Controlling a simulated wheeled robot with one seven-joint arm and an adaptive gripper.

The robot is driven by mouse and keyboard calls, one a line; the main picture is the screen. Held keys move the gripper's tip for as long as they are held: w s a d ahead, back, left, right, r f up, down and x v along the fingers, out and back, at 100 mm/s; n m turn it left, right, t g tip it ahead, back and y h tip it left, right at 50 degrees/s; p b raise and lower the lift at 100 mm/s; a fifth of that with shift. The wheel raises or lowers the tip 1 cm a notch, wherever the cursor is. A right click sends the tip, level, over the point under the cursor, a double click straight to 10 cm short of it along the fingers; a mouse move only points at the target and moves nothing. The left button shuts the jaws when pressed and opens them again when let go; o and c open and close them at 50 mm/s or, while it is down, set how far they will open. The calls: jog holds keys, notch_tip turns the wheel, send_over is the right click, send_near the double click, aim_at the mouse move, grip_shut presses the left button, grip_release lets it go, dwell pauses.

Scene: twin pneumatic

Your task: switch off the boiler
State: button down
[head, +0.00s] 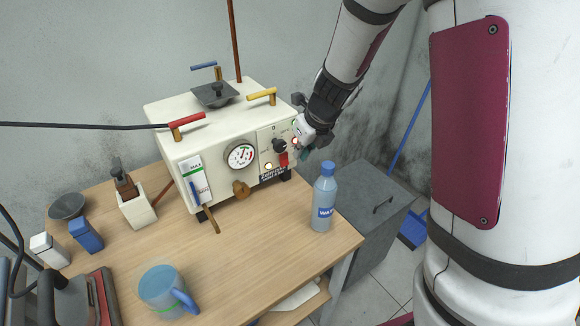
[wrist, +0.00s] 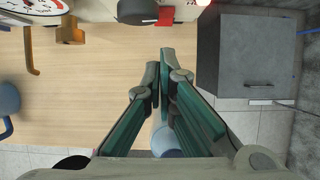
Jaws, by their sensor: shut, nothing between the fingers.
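The boiler (head: 215,130) is a cream box on the wooden table, with a dial gauge (head: 240,156), a black knob (head: 280,146) and a red switch (head: 284,160) on its front. Small lit lamps show on the control panel. My gripper (head: 303,153) is at the panel's right edge, close to the red switch and partly hidden by my wrist. In the wrist view its green fingers (wrist: 160,62) are shut and empty. The red switch (wrist: 166,16) and black knob (wrist: 138,11) lie just beyond the fingertips at the top; contact cannot be told.
A blue bottle (head: 323,198) stands at the table's right side, below my gripper. A blue mug (head: 167,290) and several small containers are at the left and front. A grey cabinet (head: 370,205) stands right of the table. The table's middle (head: 250,240) is clear.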

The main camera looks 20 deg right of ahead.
aim_at(284, 160)
jog(key=b+x, duration=0.4)
jog(key=x, duration=0.6)
jog(key=shift+f, duration=0.1)
jog(key=shift+w+a+f, duration=0.1)
jog(key=shift+w+f, duration=0.2)
jog(key=shift+f, duration=0.05)
jog(key=shift+r, duration=0.25)
jog(key=shift+r+p, duration=0.35)
jog(key=shift+p, duration=0.35)
jog(key=shift+r+p, duration=0.25)
jog(key=shift+p, duration=0.15)
